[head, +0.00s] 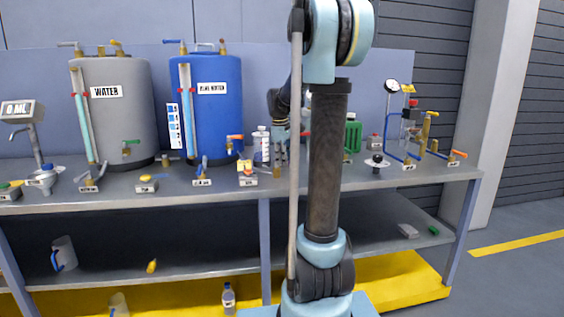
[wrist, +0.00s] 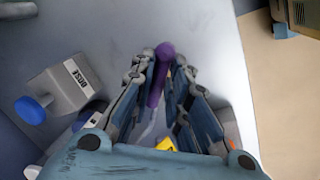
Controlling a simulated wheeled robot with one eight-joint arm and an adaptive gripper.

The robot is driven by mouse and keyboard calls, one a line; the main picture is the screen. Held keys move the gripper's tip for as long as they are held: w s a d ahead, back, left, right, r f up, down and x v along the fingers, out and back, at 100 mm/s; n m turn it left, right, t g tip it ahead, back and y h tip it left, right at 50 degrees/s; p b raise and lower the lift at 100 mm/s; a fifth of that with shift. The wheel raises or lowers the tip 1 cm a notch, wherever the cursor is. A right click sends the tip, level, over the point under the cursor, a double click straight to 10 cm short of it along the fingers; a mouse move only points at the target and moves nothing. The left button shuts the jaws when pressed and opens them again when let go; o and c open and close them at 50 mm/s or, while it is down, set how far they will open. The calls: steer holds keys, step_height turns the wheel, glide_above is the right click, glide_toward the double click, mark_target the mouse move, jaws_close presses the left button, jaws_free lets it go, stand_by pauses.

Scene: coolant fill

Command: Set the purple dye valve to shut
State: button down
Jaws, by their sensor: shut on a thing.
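The purple dye valve's handle (wrist: 158,75) shows in the wrist view as a thin purple bar with a rounded end. It lies between the two fingers of my gripper (wrist: 164,62), which are closed on it near their tips. The rest of the valve is largely hidden by the fingers. In the head view my gripper (head: 280,150) reaches down to the bench behind my arm, right of the blue water tank. The purple handle cannot be made out there.
In the head view, the bench (head: 225,182) holds a grey water tank (head: 125,112), a blue tank (head: 216,105), a white bottle (head: 261,147) and several small valves.

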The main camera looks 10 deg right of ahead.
steer(key=n, duration=0.1)
steer(key=w+d+n, duration=0.1)
steer(key=n, duration=0.1)
steer(key=shift+n+y, duration=0.3)
steer(key=shift+w+d+n+y, duration=0.1)
steer(key=shift+w+n+y, duration=0.2)
steer(key=shift+n, duration=0.65)
steer(key=shift+w+d+n+y, duration=0.1)
steer(key=shift+w+n, duration=0.25)
steer(key=shift+n, duration=0.6)
steer(key=shift+w, duration=0.1)
steer(key=c, duration=1.6)
jaws_free()
steer(key=shift+o, duration=0.2)
steer(key=shift+a, duration=0.1)
step_height(320, 180, up, 12)
steer(key=s, duration=0.2)
steer(key=shift+s+f, duration=0.15)
